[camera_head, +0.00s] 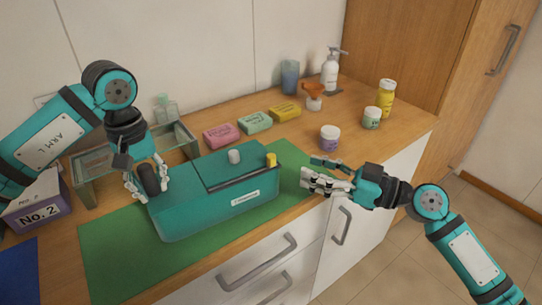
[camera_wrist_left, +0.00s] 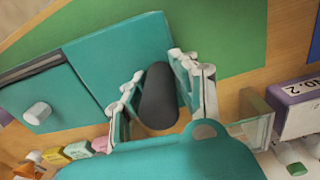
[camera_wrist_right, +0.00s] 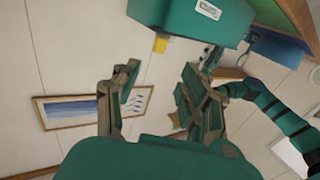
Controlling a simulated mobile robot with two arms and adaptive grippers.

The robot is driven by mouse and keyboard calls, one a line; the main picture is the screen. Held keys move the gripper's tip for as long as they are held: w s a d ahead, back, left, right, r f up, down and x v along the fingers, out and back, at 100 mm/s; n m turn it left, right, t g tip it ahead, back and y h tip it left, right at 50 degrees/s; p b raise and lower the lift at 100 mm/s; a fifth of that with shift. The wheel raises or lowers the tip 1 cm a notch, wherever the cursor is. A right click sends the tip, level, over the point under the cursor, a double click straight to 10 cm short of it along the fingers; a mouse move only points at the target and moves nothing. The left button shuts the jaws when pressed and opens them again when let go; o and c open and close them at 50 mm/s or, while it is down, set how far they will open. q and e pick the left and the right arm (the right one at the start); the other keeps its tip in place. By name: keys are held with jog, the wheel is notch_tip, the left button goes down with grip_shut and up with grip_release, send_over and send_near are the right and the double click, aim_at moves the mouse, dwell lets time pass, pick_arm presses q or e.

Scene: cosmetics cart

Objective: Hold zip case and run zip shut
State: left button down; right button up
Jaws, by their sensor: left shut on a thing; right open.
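The teal zip case (camera_head: 215,205) lies on a green mat (camera_head: 110,260). A dark slot-like track (camera_head: 240,178) runs along its top, with a yellow tab (camera_head: 271,160) at the right end. A pale knob (camera_head: 234,156) stands behind the track. My left gripper (camera_head: 147,185) is shut on the black grip (camera_wrist_left: 158,95) at the case's left end. My right gripper (camera_head: 308,178) is open and empty, right of the case and apart from it. In the right wrist view the yellow tab (camera_wrist_right: 160,45) shows beyond the open fingers.
Pink, green and yellow soap boxes (camera_head: 254,122) lie behind the case. A glass tray (camera_head: 100,175) and a No. 2 box (camera_head: 38,205) are at the left. The counter's front edge is close.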

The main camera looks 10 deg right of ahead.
aim_at(275, 159)
jog(key=x, duration=1)
jog(key=shift+w+a+f, duration=0.1)
jog(key=shift+w+a, duration=0.1)
grip_shut()
